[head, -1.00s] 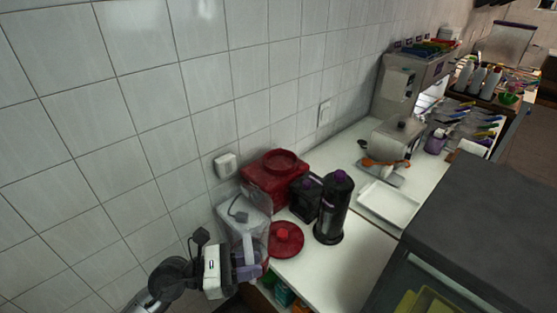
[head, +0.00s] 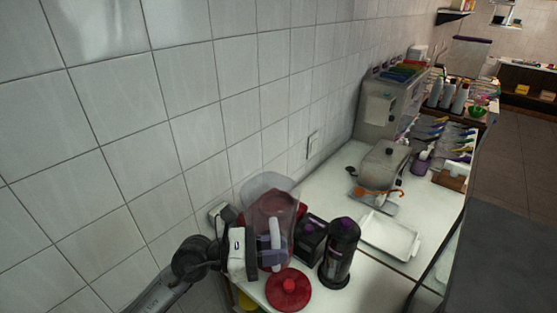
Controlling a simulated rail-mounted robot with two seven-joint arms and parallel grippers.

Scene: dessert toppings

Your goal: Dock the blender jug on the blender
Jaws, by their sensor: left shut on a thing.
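The clear blender jug (head: 272,188) is upright at the lower middle of the head view. A round red lid (head: 288,289) lies on the counter in front. My right gripper is not in view.
A black box with a purple top (head: 310,238) and a tall black cylinder (head: 340,255) stand close to the right of the jug. A white tray (head: 391,236) and a steel machine (head: 384,165) are farther right.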

